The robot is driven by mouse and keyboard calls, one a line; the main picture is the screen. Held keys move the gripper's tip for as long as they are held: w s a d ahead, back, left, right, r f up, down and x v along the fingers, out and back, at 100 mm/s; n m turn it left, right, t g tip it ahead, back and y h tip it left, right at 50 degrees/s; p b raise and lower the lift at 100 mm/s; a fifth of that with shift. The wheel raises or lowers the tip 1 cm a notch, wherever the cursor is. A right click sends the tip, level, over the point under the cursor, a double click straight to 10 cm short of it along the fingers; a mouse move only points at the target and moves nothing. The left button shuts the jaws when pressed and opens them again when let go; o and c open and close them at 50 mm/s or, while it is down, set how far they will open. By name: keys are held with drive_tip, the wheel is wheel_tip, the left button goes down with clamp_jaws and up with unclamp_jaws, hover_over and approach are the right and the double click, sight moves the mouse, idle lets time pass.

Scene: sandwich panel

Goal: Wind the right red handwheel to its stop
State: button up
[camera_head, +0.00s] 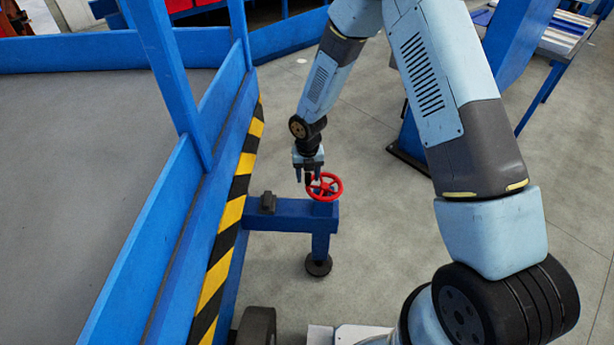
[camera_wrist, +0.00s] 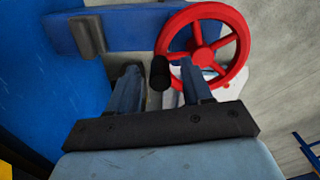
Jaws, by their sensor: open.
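The red handwheel (camera_head: 325,187) sits at the outer end of a short blue bracket in the head view. In the wrist view the handwheel (camera_wrist: 204,57) fills the upper right, with its spokes and hub clear. A black crank knob (camera_wrist: 160,73) stands at its left rim. My gripper (camera_head: 304,179) is over the wheel's left side. In the wrist view my gripper (camera_wrist: 161,82) is open, with one finger on each side of the knob. I cannot tell whether either finger touches the knob or the rim.
The blue bracket (camera_head: 283,217) carries a small dark block (camera_head: 268,202) left of the wheel and stands on a round black foot (camera_head: 318,265). A blue-framed panel with a yellow-black striped edge (camera_head: 231,213) runs along the left. The grey floor (camera_head: 400,245) right of the bracket is clear.

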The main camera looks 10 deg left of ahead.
drive_tip(key=shift+f, duration=0.45)
drive_tip(key=shift+a, duration=0.1)
clamp_jaws()
